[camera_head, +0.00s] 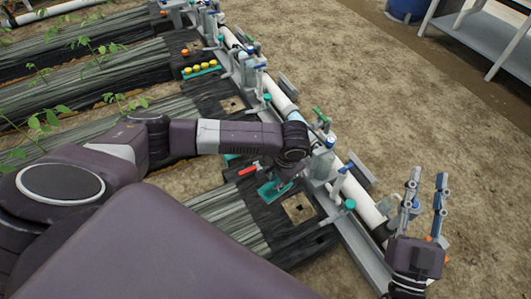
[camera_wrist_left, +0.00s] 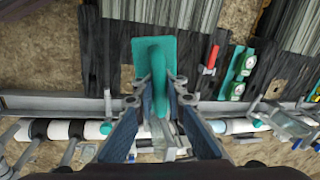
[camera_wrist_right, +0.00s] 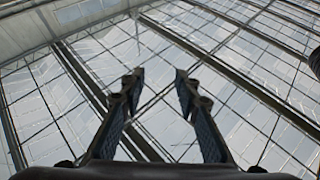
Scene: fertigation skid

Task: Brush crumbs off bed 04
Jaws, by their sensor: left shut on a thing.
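My left gripper (camera_head: 286,178) is shut on the handle of a teal brush (camera_head: 270,191). In the left wrist view the brush (camera_wrist_left: 140,60) shows as a flat teal rectangle with a rounded handle between the two fingers (camera_wrist_left: 158,92). It is over the black end of the nearest bed (camera_head: 272,222), beside a tan square patch (camera_head: 299,208). I cannot tell whether the brush touches the bed. No bed number or crumbs are readable. My right gripper (camera_head: 427,200) is open, empty and pointing up at the right; its fingers (camera_wrist_right: 158,75) stand apart against the glass roof.
A pipe rail with valves (camera_head: 325,145) runs along the bed ends. A red-handled piece (camera_head: 248,171) lies near the brush. A green tray with round gauges (camera_wrist_left: 238,75) is beside it. Yellow-topped pieces (camera_head: 203,67) sit further back. Bare ground right of the rail is open.

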